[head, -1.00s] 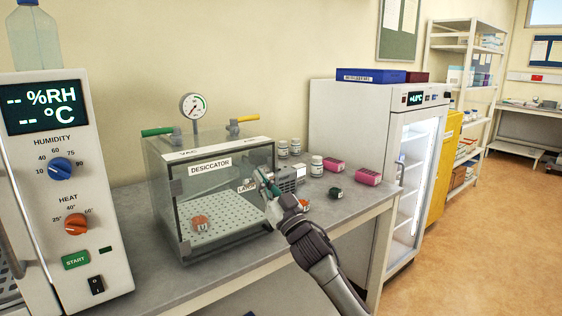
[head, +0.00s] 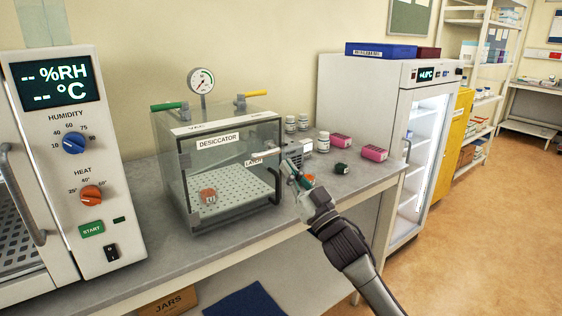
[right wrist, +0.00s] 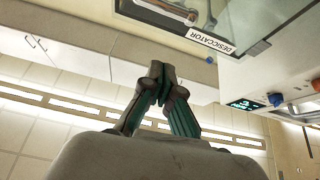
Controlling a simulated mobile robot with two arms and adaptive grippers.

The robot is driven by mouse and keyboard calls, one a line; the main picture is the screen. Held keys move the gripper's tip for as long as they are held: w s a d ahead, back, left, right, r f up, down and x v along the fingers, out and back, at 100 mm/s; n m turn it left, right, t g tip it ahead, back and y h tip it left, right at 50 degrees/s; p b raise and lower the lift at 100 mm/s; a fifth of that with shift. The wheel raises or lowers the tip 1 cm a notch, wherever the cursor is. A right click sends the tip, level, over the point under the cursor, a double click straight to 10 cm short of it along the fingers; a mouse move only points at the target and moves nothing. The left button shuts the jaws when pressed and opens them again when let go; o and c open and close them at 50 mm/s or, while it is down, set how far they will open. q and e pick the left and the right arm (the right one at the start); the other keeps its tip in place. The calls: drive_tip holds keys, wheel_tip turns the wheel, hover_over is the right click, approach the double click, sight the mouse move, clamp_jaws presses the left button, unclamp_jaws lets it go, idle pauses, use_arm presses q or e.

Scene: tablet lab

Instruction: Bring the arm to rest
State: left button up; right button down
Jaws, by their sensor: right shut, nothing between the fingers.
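My right gripper (head: 289,171) is at the right front corner of the clear desiccator (head: 190,215) in the head view, in front of its handle side. I cannot tell whether it touches the box. In the right wrist view my right gripper (right wrist: 160,85) has its fingertips together with nothing between them. The desiccator (right wrist: 210,40) shows at the top of that view. An orange-brown item (head: 208,196) stands inside the desiccator on the perforated plate. My left gripper is not in the head view.
The humidity and heat chamber (head: 85,160) stands at the left. Behind the gripper are white bottles (head: 323,141), pink boxes (head: 374,153) and a dark green cap (head: 341,168). A glass-door fridge (head: 355,100) stands at the right. Open floor (head: 490,230) lies at the right front.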

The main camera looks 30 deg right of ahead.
drive_tip(key=shift+s+f, duration=0.15)
drive_tip(key=shift+s, duration=0.05)
idle(0.4)
